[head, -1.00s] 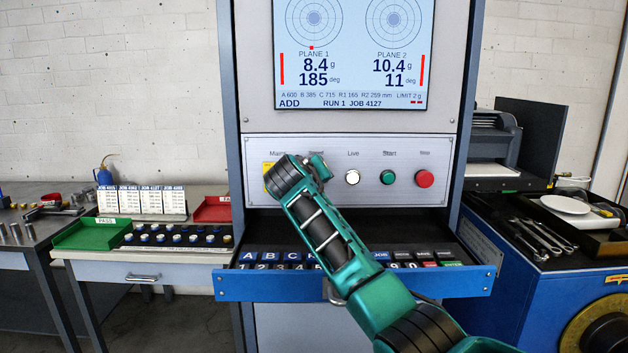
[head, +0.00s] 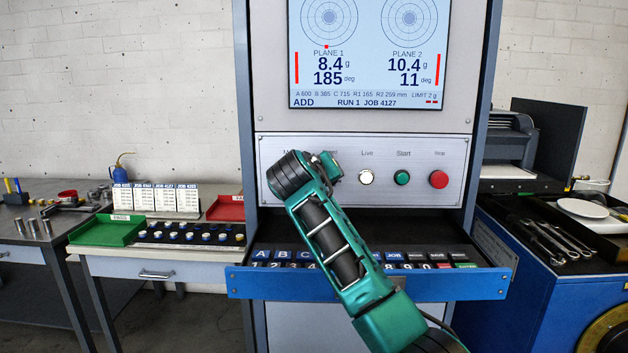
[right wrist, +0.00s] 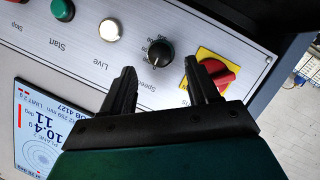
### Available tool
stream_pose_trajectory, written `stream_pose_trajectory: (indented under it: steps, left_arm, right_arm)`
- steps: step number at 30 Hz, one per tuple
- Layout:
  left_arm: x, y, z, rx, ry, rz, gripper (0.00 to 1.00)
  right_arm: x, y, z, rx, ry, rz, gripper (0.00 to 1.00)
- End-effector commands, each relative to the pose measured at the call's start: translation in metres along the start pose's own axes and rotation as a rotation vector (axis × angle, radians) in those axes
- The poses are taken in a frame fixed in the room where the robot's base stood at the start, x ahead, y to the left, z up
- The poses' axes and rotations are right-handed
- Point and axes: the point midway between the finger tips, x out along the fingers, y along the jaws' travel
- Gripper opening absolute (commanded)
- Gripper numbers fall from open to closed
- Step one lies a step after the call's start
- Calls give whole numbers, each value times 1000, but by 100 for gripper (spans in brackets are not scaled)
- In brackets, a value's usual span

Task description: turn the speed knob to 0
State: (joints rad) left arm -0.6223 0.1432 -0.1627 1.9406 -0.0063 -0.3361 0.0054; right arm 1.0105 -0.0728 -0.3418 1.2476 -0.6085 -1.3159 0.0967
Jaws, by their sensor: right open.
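The speed knob (right wrist: 160,50) is a black round knob with a dial scale on the grey control panel (head: 460,150), seen in the right wrist view. In the head view my right arm hides it. My right gripper (right wrist: 162,75) is open and empty, its two black fingers pointing at the panel. The knob shows in the gap between the fingertips, which appear short of it. The pointer's setting is too small to read. My left gripper is in neither view.
The red main switch (right wrist: 215,75) on its yellow plate sits close beside one finger. The Live lamp (head: 366,177), green Start button (head: 402,178) and red Stop button (head: 438,179) are along the panel. A blue keypad drawer (head: 375,285) juts out below; the screen (head: 380,60) is above.

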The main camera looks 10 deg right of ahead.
Motion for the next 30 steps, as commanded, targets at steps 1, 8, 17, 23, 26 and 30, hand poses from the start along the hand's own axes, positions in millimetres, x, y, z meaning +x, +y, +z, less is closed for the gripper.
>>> stream_pose_trajectory:
  steps: [1, 8, 17, 23, 26, 30]
  left_arm:
    - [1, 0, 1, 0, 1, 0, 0]
    - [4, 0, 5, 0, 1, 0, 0]
    - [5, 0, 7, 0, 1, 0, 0]
    - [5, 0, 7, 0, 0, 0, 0]
    - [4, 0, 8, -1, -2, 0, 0]
    - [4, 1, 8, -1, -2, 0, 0]
  right_arm:
    - [-10, -1, 1, 2, 3, -3, 60]
    - [-55, -2, 1, 1, 3, -3, 60]
    - [-84, 0, 1, -1, -1, 0, 60]
    - [-85, 0, 1, -1, -2, 0, 60]
    - [-85, 0, 0, -1, -1, 0, 60]
    - [-85, 0, 0, -1, -1, 0, 60]
